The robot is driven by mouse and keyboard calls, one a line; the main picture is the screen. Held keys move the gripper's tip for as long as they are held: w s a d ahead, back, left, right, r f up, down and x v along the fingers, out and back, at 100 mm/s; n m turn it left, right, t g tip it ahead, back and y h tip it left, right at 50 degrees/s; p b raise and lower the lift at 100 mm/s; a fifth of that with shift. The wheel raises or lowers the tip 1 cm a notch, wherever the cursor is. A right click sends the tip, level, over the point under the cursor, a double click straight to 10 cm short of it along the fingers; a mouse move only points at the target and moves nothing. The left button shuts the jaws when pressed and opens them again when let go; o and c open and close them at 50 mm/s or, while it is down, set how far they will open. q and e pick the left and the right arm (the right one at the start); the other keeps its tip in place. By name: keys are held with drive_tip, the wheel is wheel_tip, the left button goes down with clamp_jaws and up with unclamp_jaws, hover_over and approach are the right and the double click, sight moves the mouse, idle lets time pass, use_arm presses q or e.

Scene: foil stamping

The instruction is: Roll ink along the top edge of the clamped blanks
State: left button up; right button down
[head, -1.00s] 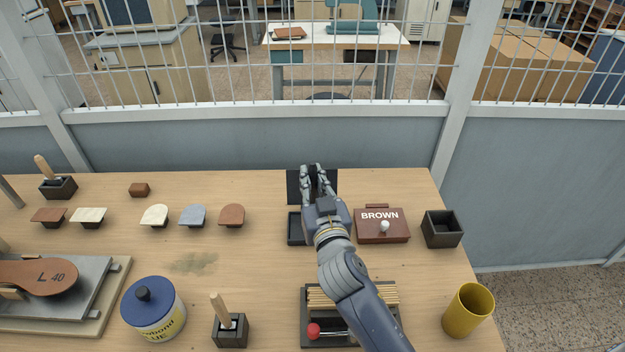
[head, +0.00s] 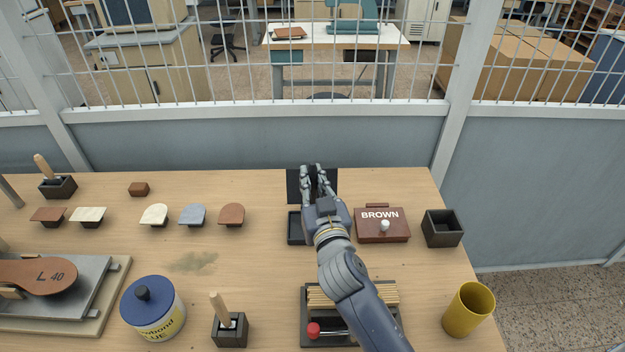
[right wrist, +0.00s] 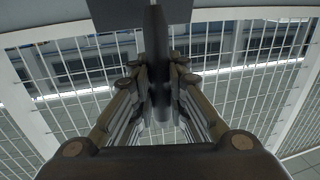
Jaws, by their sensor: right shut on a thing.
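The blanks (head: 381,292) look like a row of pale wooden strips in a dark clamp (head: 305,310) with a red knob (head: 313,330), at the front of the bench. My right forearm crosses over them and hides part. My right gripper (head: 318,168) is at the back of the bench, beyond the clamp, shut on a dark slim object (right wrist: 159,80). Its far end is hidden in the head view, so I cannot tell if it is the roller. A black shallow tray (head: 294,228) lies partly under my wrist, with a dark flat panel (head: 293,186) behind it. My left gripper is not in view.
A brown case (head: 368,238) marked BROWN and an open black box (head: 442,239) stand right of my wrist. A yellow cup (head: 468,309) is at the front right. A glue jar (head: 152,320) and a brush holder (head: 230,332) stand left of the clamp.

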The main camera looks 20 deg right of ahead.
sight(313, 163)
drive_tip(key=shift+r+p, duration=3)
drive_tip(key=shift+r, duration=0.5)
drive_tip(key=shift+f, duration=0.15)
